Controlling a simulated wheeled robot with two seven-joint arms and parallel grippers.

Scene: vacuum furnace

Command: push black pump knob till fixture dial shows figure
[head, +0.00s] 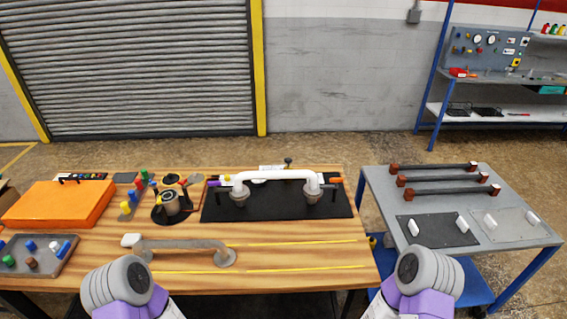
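A small dark knob (288,161) stands upright at the back edge of the wooden table, behind the white pipe. It may be the black pump knob, but it is too small to be sure. A small pale plate or box (270,168) lies just left of it; I cannot make out a dial face or figure. A round metal fixture (171,203) with black posts stands on a black disc at the table's left-centre. Only grey and purple parts of my two arms show at the bottom edge, well in front of the knob. Neither gripper is in view.
A white pipe (275,176) with two flanged feet stands on a black mat (223,209), between my arms and the knob. A grey handle-shaped pipe (185,244) lies nearer. An orange case (58,204) and a parts tray (67,262) fill the left. A grey cart (399,187) stands right.

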